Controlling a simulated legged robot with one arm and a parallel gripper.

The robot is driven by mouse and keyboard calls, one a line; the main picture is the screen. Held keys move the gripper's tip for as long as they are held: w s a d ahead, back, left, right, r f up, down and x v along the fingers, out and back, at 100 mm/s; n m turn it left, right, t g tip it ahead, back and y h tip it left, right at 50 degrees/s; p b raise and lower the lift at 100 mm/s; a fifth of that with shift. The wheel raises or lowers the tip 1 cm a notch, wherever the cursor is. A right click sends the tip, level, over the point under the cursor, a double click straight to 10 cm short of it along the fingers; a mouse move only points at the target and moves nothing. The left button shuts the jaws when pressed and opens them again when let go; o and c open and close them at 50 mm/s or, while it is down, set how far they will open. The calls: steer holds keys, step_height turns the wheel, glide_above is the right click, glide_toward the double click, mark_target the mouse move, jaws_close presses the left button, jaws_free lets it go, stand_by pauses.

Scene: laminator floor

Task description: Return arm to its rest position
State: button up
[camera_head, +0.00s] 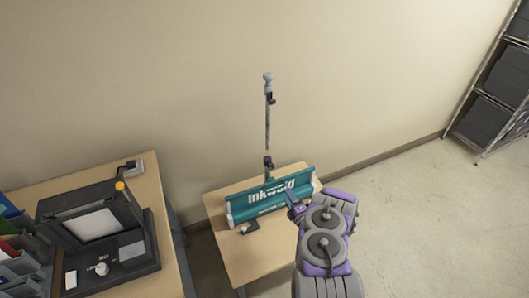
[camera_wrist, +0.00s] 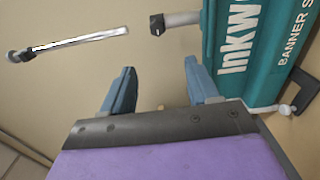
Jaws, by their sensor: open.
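My arm, purple and grey, reaches up from the bottom of the head view toward a small wooden table (camera_head: 232,254). My gripper (camera_head: 293,203) is at the table's right side, by a teal banner stand (camera_head: 270,204) lettered "Inkwold". In the wrist view my gripper (camera_wrist: 157,85) shows two blue fingers spread apart with nothing between them. The teal banner stand (camera_wrist: 245,55) is at the upper right there, beyond the fingers.
A thin pole (camera_head: 267,115) rises above the banner stand; a pole piece also shows in the wrist view (camera_wrist: 80,40). A desk with a black machine (camera_head: 95,240) stands at left. A shelf rack (camera_head: 490,100) is at far right. Open floor (camera_head: 420,220) lies right of the table.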

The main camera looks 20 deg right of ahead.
steer(key=w+a+r+m+g, duration=0.4)
steer(key=w+a+r+g, duration=0.1)
steer(key=w+r, duration=0.6)
steer(key=s+a+r+m+g, duration=0.2)
steer(key=s+a+r, duration=0.15)
steer(key=r, duration=0.35)
steer(key=s+a+r+m+g, duration=0.2)
steer(key=s+a+r, duration=0.15)
steer(key=r, duration=0.35)
steer(key=s+a+r+m+g, duration=0.3)
steer(key=s+r, duration=0.2)
steer(key=s, duration=1)
steer(key=s+a+r+m+g, duration=0.4)
steer(key=s+r, duration=0.2)
steer(key=s, duration=1)
steer(key=s+a+r+m+g, duration=0.3)
steer(key=s+r, duration=0.3)
steer(key=s, duration=1)
steer(key=shift+a+m+g+h, duration=0.3)
steer(key=shift+a+g, duration=0.1)
steer(key=shift+a, duration=0.25)
